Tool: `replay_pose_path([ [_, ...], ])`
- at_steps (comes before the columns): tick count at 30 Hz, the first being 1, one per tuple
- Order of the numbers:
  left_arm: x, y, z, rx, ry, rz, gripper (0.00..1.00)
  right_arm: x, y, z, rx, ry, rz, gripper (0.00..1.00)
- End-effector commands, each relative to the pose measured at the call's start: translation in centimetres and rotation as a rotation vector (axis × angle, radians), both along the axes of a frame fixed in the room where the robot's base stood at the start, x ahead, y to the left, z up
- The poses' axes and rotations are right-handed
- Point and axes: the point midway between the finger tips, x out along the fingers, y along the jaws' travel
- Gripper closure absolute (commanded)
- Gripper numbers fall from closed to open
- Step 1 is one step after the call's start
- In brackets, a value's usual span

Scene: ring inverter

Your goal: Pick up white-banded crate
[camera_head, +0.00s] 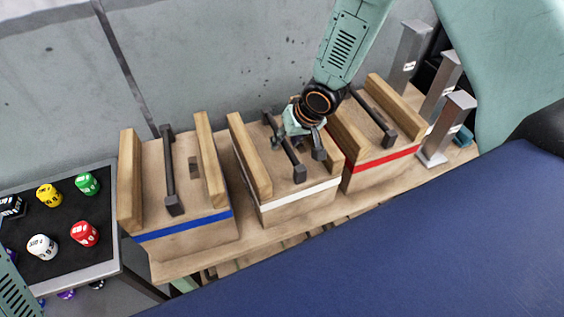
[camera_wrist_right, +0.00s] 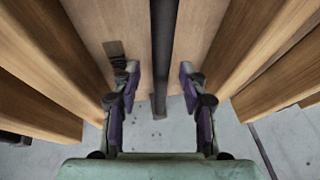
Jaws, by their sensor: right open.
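The white-banded crate (camera_head: 298,203) stands in the middle of a row of three wooden crates, with a dark bar handle (camera_head: 288,150) along its top. My right gripper (camera_head: 302,150) is over this crate at its handle. In the right wrist view my right gripper (camera_wrist_right: 158,82) is open, with one finger on each side of the dark handle (camera_wrist_right: 162,45). A gap shows between each finger and the handle. In the head view the arm and fingers hide part of the crate top. My left gripper is not in view.
A blue-banded crate (camera_head: 185,229) stands to the left and a red-banded crate (camera_head: 384,160) close on the right, all on a wooden shelf (camera_head: 190,264). Grey metal posts (camera_head: 445,125) stand at the right. A black tray (camera_head: 62,217) with several coloured dice is at the left.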

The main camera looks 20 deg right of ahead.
Motion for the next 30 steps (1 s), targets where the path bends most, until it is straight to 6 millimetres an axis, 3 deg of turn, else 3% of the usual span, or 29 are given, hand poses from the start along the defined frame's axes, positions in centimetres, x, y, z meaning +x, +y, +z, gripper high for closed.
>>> replay_pose_path([
  [5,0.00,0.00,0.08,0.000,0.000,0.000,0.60,0.77,0.34,-1.37,0.000,-0.001,0.001,0.57],
  [13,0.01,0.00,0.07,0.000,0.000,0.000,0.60,0.99,0.40,-1.47,0.000,-0.002,0.001,0.58],
  [27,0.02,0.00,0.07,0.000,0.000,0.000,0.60,0.96,0.37,-1.46,0.000,-0.002,0.001,0.98],
  [30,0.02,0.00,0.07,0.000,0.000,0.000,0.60,0.97,0.36,-1.46,0.000,-0.002,0.001,1.00],
])
